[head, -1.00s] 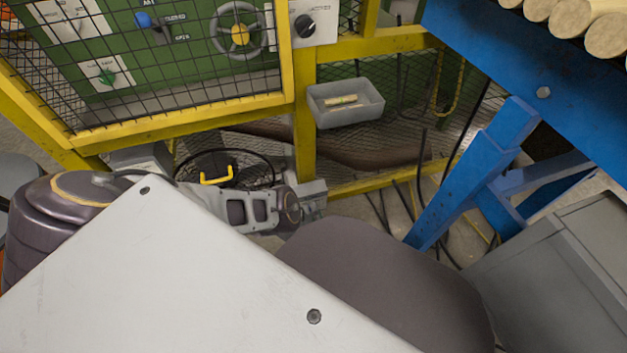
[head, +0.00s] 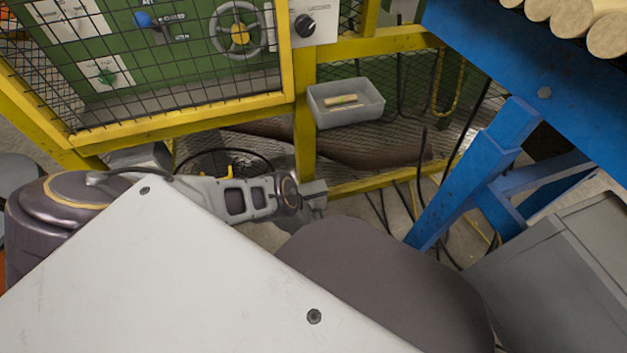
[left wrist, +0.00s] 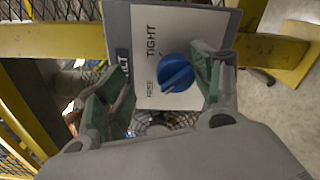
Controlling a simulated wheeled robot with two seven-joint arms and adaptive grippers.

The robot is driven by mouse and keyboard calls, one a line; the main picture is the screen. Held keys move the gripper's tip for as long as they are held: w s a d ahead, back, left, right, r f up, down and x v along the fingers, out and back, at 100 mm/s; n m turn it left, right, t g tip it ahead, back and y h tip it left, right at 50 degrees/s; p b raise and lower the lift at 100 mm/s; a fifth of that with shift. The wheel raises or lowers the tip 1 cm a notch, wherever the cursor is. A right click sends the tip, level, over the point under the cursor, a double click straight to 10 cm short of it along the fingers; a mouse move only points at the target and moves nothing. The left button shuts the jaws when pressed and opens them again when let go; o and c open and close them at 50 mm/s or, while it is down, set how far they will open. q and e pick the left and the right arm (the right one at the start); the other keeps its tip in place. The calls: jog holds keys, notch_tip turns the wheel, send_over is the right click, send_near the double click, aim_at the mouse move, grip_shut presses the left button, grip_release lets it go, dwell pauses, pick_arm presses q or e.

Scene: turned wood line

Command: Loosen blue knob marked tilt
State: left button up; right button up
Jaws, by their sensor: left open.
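In the left wrist view the blue knob (left wrist: 176,73) sits on a light grey plate (left wrist: 148,20). The plate reads TIGHT above the knob and a smaller word, seemingly FREE, at its lower left. A dark label on the plate's left edge is partly covered and ends in LT. My left gripper (left wrist: 162,78) is open. Its green-padded fingers stand either side of the knob; the right one is close to it, the left one farther off. I cannot tell whether either touches. In the head view my left gripper (head: 314,194) is small beside the yellow post, and this knob cannot be made out.
A green panel (head: 190,60) behind yellow-framed mesh carries another blue knob (head: 143,19) and a handwheel (head: 238,35). A grey bin (head: 346,103) hangs on the yellow frame. A blue stand (head: 470,175) and a grey cabinet (head: 555,275) are at right. Cables lie below.

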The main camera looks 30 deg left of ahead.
aim_at(313, 196)
pick_arm(q)
jog(key=shift+o, duration=0.4)
jog(key=shift+w+r, duration=0.15)
jog(key=shift+r, duration=0.75)
jog(key=o, duration=0.4)
jog(key=shift+w+d+r, duration=0.1)
jog(key=shift+d+r, duration=0.05)
jog(key=shift+r, duration=0.6)
jog(key=shift+o, duration=0.2)
jog(key=shift+w+d+r, duration=0.1)
jog(key=shift+r, duration=0.7)
jog(key=shift+s+d+r, duration=0.1)
jog(key=shift+s+r, duration=0.1)
jog(key=shift+r, duration=0.4)
jog(key=shift+s+r, duration=0.15)
jog(key=shift+r, duration=0.45)
jog(key=c, duration=0.5)
jog(key=shift+a+r, duration=0.25)
jog(key=shift+r, duration=0.2)
